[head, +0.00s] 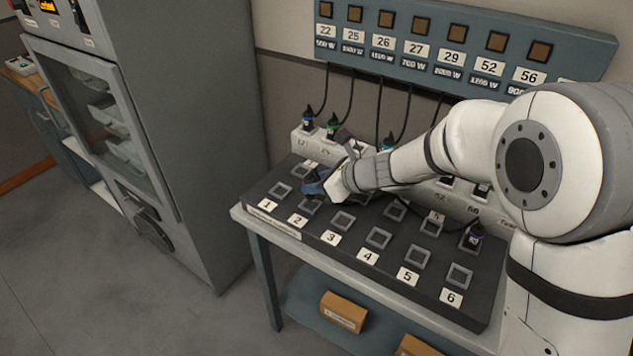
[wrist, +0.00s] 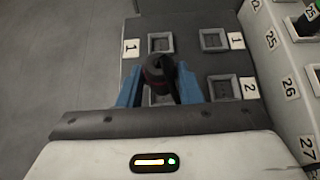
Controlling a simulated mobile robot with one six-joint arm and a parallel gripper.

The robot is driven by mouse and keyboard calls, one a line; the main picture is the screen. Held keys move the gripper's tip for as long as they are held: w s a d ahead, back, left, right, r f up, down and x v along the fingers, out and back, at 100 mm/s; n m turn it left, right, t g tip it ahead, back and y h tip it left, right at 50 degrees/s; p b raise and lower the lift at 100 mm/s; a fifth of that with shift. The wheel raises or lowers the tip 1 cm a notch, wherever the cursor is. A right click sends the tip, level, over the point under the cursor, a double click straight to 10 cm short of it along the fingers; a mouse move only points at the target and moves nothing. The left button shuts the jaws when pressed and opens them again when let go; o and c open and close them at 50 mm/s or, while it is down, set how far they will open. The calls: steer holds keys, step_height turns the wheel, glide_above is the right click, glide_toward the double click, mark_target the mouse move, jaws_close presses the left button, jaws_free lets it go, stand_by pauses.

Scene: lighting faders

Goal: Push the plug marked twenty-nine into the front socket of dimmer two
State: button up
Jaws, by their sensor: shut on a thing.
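My gripper (head: 316,187) is shut on a dark plug with a reddish ring, seen in the wrist view (wrist: 157,72) between the blue fingers. Any number on this plug is not readable. The plug is over the front socket of dimmer two (wrist: 154,99), a grey square frame largely hidden by plug and fingers. Whether the plug has entered it I cannot tell. In the head view the socket (head: 308,208) lies just below my gripper, behind the front label 2 (head: 297,220). The rear socket of dimmer two (wrist: 232,88) looks empty.
Dimmer one's front socket (wrist: 160,43) and rear socket (wrist: 214,40) are empty. A purple-marked plug (head: 473,237) stands at the right end of the dark dimmer board (head: 330,262). Upright plugs (head: 308,119) with cables stand on a white rack behind. A grey cabinet (head: 200,130) is left.

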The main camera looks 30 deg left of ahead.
steer(key=shift+f+b, duration=0.55)
steer(key=shift+f, duration=0.15)
steer(key=shift+f+b, duration=1.2)
steer(key=shift+b, duration=0.1)
stand_by(1.9)
steer(key=o, duration=1.1)
steer(key=shift+o, duration=0.2)
